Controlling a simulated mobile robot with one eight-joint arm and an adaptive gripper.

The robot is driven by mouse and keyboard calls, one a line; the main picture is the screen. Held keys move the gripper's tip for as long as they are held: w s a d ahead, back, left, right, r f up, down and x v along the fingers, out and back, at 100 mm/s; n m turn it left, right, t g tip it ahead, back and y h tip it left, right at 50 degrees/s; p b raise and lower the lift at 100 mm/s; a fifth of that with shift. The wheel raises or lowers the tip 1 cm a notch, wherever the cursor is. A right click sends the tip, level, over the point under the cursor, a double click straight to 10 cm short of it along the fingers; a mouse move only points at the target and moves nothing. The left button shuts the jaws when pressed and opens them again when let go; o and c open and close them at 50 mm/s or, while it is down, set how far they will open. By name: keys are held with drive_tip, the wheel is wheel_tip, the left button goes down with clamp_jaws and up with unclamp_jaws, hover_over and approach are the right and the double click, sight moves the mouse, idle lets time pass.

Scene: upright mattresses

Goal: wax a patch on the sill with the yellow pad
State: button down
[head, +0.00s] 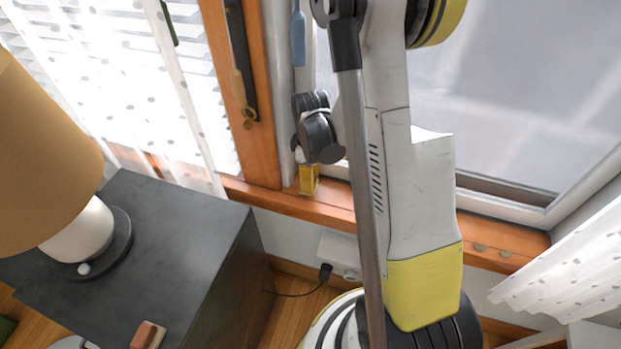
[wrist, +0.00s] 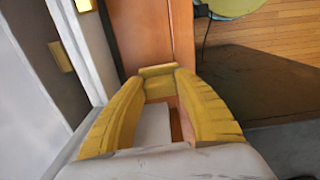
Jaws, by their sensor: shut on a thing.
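The wooden sill (head: 335,208) runs below the window in the head view. It also shows as an orange-brown strip in the wrist view (wrist: 184,32). My gripper (head: 308,185) points down at the sill, left of my arm column. In the wrist view its yellow fingers (wrist: 162,88) close on the yellow pad (wrist: 158,71), which sits between the fingertips. The pad is at or just above the sill; I cannot tell if it touches. The pad's underside is hidden, and no separate wax patch can be made out.
A dark cabinet (head: 120,225) with a lamp (head: 75,235) and a small brown block (head: 148,335) stands at left. The window frame post (head: 258,120) rises left of my gripper. A plug (head: 325,271) with a cord is below the sill. A curtain (head: 570,270) hangs at right.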

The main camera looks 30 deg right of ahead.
hover_over(337, 199)
drive_tip(key=shift+s+f+b, duration=0.1)
drive_tip(key=shift+f+b, duration=0.25)
drive_tip(key=shift+b, duration=0.05)
drive_tip(key=shift+f+b, duration=0.75)
drive_tip(key=shift+b, duration=0.15)
idle(1.2)
drive_tip(key=shift+w+a+b, duration=0.1)
drive_tip(key=shift+w+a, duration=0.8)
drive_tip(key=shift+w, duration=0.25)
drive_tip(key=shift+w+a+b, duration=0.15)
drive_tip(key=shift+w+a, duration=0.7)
drive_tip(key=shift+w, duration=0.25)
drive_tip(key=shift+w+a+b, duration=0.1)
drive_tip(key=shift+w+a, duration=0.8)
drive_tip(key=shift+w, duration=0.25)
drive_tip(key=shift+s+d+r+b, duration=0.1)
drive_tip(key=shift+s+d, duration=0.8)
drive_tip(key=shift+s, duration=0.25)
drive_tip(key=shift+s+d+f+b, duration=0.1)
drive_tip(key=shift+s+d, duration=0.85)
drive_tip(key=shift+s, duration=0.25)
drive_tip(key=shift+s+d+r+b, duration=0.1)
drive_tip(key=shift+s+d, duration=0.8)
drive_tip(key=shift+s, duration=0.25)
